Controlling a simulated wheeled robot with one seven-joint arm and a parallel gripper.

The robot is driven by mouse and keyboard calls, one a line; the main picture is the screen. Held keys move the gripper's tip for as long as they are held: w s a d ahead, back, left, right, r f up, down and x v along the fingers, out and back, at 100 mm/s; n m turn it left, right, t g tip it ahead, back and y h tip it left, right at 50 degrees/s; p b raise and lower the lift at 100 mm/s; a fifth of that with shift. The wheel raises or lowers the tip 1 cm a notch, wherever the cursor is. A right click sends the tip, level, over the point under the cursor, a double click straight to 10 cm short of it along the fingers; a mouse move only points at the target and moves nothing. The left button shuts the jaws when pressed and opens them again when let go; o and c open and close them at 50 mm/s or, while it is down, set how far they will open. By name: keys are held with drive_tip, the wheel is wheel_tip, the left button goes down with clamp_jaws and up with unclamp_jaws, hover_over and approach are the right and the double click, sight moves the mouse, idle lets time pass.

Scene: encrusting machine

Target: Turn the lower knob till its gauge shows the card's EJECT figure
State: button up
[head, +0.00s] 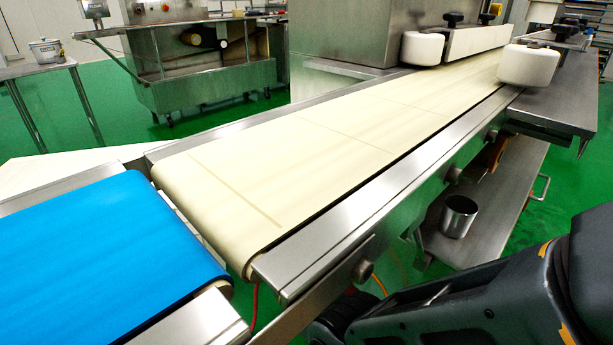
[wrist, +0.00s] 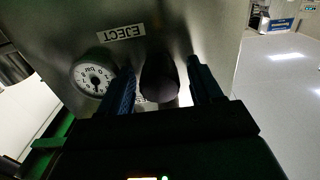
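In the wrist view, a black round knob (wrist: 160,80) stands on a grey metal panel, close in front of my gripper (wrist: 163,88). The two fingers are apart, one on each side of the knob. A bright gap shows between the knob and the right finger, so the gripper is not closed on it. A white round gauge (wrist: 92,78) marked "bar" is left of the knob; its reading is too small to tell. A label reading EJECT (wrist: 121,32) is above them. The figure card is not seen in either view. The head view does not show the gripper, knob or gauge.
In the head view, a cream conveyor belt (head: 330,135) runs from near left to far right, beside a blue belt (head: 105,250). White rollers (head: 528,65) stand at its far end. A metal cup (head: 459,216) sits on a lower shelf. Green floor lies around.

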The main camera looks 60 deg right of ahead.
drive_tip(key=c, duration=1)
drive_tip(key=shift+n, duration=0.4)
drive_tip(key=n, duration=0.3)
drive_tip(key=shift+n, duration=0.3)
drive_tip(key=n+p, duration=0.1)
drive_tip(key=n, duration=0.2)
drive_tip(key=shift+w+r+n+p, duration=0.1)
drive_tip(key=shift+n+p, duration=0.2)
drive_tip(key=shift+n, duration=0.1)
drive_tip(key=n+p, duration=0.1)
drive_tip(key=n, duration=0.3)
drive_tip(key=shift+p, duration=0.4)
drive_tip(key=shift+n+p, duration=0.6)
drive_tip(key=shift+n, duration=1.1)
drive_tip(key=shift+w, duration=0.1)
